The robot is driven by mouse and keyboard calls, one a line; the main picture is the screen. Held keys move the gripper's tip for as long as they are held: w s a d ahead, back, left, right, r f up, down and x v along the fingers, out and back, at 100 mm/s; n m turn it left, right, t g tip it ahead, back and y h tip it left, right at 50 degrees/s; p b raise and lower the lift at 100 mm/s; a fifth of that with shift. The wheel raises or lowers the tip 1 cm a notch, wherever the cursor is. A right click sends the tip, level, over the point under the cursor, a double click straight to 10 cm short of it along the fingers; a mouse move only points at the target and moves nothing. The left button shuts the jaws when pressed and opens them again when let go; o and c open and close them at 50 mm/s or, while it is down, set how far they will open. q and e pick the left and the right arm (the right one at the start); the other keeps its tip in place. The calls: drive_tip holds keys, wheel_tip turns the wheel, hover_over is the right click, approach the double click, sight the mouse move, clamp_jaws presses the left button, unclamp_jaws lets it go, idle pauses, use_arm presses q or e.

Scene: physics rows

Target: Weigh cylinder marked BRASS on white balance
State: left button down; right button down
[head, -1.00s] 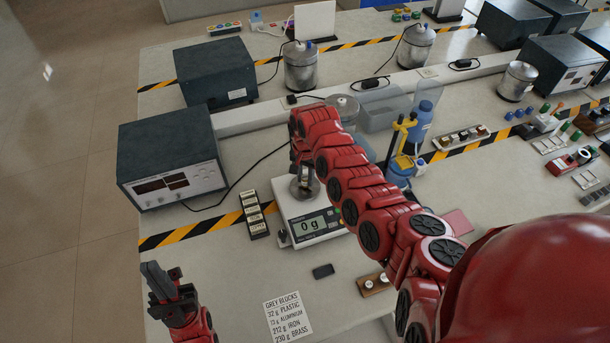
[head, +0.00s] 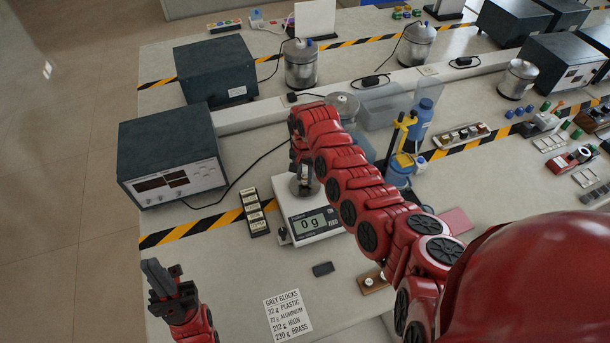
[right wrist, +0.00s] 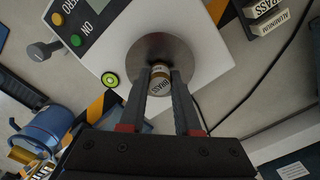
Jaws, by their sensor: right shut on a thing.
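The white balance (head: 312,222) stands mid-bench, its display reading 0 g. Its round metal pan (right wrist: 138,50) shows in the right wrist view. My right gripper (right wrist: 160,92) is shut on a small cylinder marked BRASS (right wrist: 160,84), whose pale label shows between the fingertips. The gripper holds it over the pan; I cannot tell whether its base touches. In the head view my right gripper (head: 304,168) comes down over the pan, partly hidden by my arm. My left gripper (head: 166,280) is open and empty at the lower left, apart from everything.
A dark rack with name labels (head: 255,212) lies left of the balance. A printed card of block weights (head: 287,314) and a small black block (head: 323,269) lie in front. A dark instrument box (head: 170,150) stands at left, a blue bottle (head: 420,124) at right.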

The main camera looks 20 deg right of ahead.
drive_tip(key=shift+f+b, duration=0.3)
drive_tip(key=shift+f, duration=0.05)
drive_tip(key=shift+c, duration=1.1)
unclamp_jaws()
drive_tip(key=shift+r+p, duration=1.05)
drive_tip(key=shift+r, duration=0.55)
wheel_tip(320, 180, up, 2)
drive_tip(key=shift+r+p, duration=0.1)
drive_tip(key=shift+p, duration=0.35)
drive_tip(key=shift+r+p, duration=0.4)
drive_tip(key=shift+r, duration=0.95)
drive_tip(key=shift+f, duration=0.1)
